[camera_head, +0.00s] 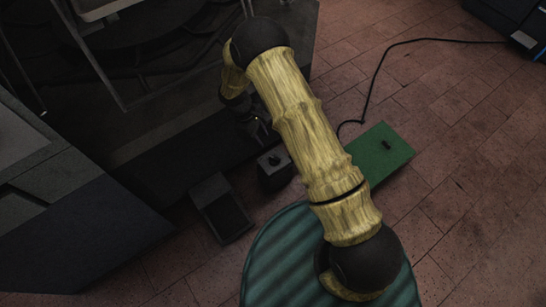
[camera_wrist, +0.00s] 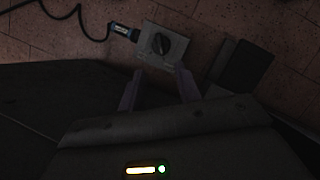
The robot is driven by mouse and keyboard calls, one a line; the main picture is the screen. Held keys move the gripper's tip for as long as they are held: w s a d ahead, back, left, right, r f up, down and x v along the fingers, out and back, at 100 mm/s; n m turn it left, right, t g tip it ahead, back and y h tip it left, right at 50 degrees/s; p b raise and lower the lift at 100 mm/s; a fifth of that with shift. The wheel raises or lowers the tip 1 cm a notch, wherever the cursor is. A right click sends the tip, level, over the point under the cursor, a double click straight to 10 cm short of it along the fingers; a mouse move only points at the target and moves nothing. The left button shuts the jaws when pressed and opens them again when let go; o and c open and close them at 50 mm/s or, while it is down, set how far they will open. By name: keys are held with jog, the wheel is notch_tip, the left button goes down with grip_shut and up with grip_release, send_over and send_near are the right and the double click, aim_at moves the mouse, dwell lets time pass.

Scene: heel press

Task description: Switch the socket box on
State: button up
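The socket box is a small grey box (camera_wrist: 151,58) with a round black knob (camera_wrist: 162,44) on its face, seen in the wrist view. A blue plug (camera_wrist: 124,31) with a black cable sits at its left side. In the head view the box (camera_head: 274,174) stands dark on the floor beside my arm. My gripper (camera_wrist: 159,71) is open and empty, with its two fingers apart and pointing toward the box. In the head view my gripper (camera_head: 259,130) is above and left of the box, apart from it. The knob's markings are too dark to read.
A dark pedal-like block (camera_head: 221,207) lies left of the box; it also shows in the wrist view (camera_wrist: 241,66). A large dark machine (camera_head: 190,140) stands close behind. A green board (camera_head: 382,154) lies to the right near a black cable (camera_head: 376,75). Brick floor is free at right.

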aim_at(275, 158)
jog(key=b+x, duration=0.5)
jog(key=x, duration=0.7)
grip_shut()
